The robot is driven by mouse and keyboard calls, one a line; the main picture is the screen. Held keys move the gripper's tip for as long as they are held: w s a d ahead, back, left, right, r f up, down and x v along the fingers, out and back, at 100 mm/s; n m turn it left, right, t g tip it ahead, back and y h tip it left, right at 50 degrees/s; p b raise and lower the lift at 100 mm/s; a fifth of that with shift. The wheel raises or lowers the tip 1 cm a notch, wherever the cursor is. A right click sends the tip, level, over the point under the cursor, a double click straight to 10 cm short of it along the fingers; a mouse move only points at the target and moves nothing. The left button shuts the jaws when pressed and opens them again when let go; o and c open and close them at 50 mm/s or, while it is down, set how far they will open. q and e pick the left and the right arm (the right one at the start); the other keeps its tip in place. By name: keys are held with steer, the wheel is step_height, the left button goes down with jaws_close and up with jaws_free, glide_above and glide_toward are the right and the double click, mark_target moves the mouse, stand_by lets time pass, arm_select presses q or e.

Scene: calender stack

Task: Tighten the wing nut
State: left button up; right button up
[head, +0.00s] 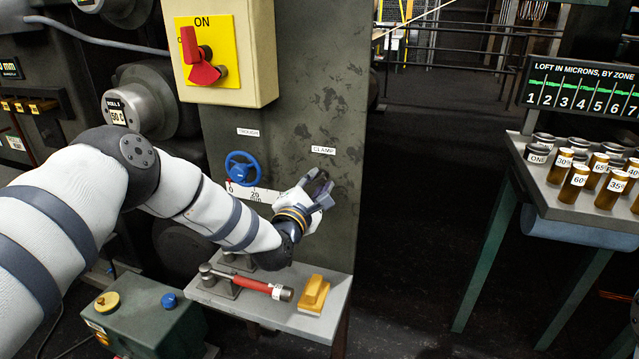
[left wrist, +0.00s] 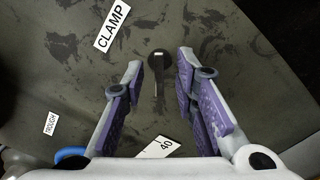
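My left gripper (head: 316,188) reaches to the grey-green upright panel, just below the CLAMP label (head: 323,150). In the left wrist view the left gripper (left wrist: 160,64) is open, with its two purple-padded fingers apart. Between and beyond the fingertips is a small dark round part with a pale mark and a narrow dark strip below it, which looks like the wing nut (left wrist: 158,63). The fingers do not visibly touch it. The CLAMP label (left wrist: 112,27) is to its upper left. In the head view my gripper hides most of this part. My right gripper is not in view.
A blue handwheel (head: 242,168) and a numbered scale (head: 262,194) are left of my gripper. Below it, a shelf (head: 335,292) bears a red-handled tool (head: 262,288) and a yellow block (head: 313,293). A red switch (head: 200,62) is above. The dark floor to the right is clear.

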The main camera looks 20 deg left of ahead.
arm_select(q)
steer(key=shift+w+f, duration=0.1)
steer(key=shift+w, duration=0.3)
steer(key=shift+w+r, duration=0.15)
steer(key=shift+r, duration=0.05)
jaws_close()
